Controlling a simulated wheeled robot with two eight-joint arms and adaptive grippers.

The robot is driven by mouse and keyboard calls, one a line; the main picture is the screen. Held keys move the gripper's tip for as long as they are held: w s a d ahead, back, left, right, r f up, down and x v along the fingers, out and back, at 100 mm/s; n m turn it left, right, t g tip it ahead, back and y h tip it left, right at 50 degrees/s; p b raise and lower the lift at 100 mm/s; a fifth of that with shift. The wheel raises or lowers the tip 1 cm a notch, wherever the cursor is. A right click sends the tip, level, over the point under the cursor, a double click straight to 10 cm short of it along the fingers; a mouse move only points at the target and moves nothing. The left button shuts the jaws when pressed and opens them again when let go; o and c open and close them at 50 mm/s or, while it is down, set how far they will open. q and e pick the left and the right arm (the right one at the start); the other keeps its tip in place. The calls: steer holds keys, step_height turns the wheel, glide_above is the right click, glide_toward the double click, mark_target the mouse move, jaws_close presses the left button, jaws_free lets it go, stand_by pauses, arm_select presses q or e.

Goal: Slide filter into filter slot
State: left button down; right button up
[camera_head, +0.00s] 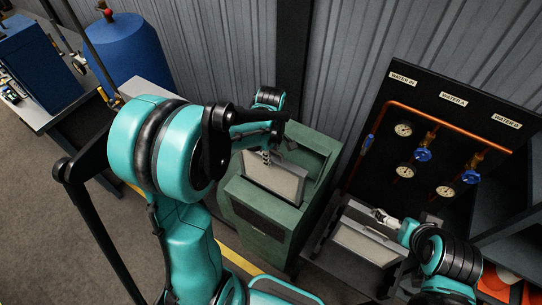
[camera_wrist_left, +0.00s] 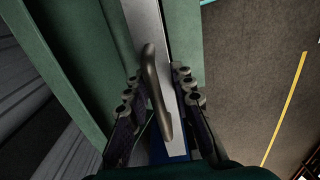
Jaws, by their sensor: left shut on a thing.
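The filter (camera_head: 274,179) is a pale panel with a light frame, standing in the open top of the green housing (camera_head: 262,238). Its lower part is behind the housing's front wall; I cannot tell how it sits in the slot. My left gripper (camera_head: 268,156) is at the filter's top edge. In the left wrist view, the left gripper (camera_wrist_left: 158,92) is shut on the filter's dark curved handle (camera_wrist_left: 152,75), with the filter's silver edge (camera_wrist_left: 146,18) running below it. My right gripper (camera_head: 382,216) is at the right, above a grey tray-like unit; its fingers are too small to judge.
The grey unit (camera_head: 322,250) holds a pale panel (camera_head: 365,243). A black board (camera_head: 440,135) with gauges, blue valves and copper pipe stands behind it. A corrugated wall backs the housing. A blue tank (camera_head: 130,48) and bench are at upper left. Floor is clear at lower left.

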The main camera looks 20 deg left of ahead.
arm_select(q)
steer(key=shift+f+b, duration=1)
steer(key=shift+f, duration=0.35)
steer(key=b, duration=0.4)
glide_above(271, 183)
steer(key=w, duration=0.2)
steer(key=shift+s+a+f, duration=0.15)
steer(key=shift+a+f, duration=0.05)
steer(key=shift+f, duration=1)
steer(key=shift+s+a+f, duration=0.1)
steer(key=shift+a+f, duration=0.05)
steer(key=shift+f, duration=1.05)
steer(key=shift+f+b, duration=0.1)
steer(key=shift+b, duration=0.2)
steer(key=shift+f+b, duration=2.1)
steer(key=shift+f, duration=0.4)
steer(key=shift+f+b, duration=2.2)
steer(key=shift+f, duration=0.35)
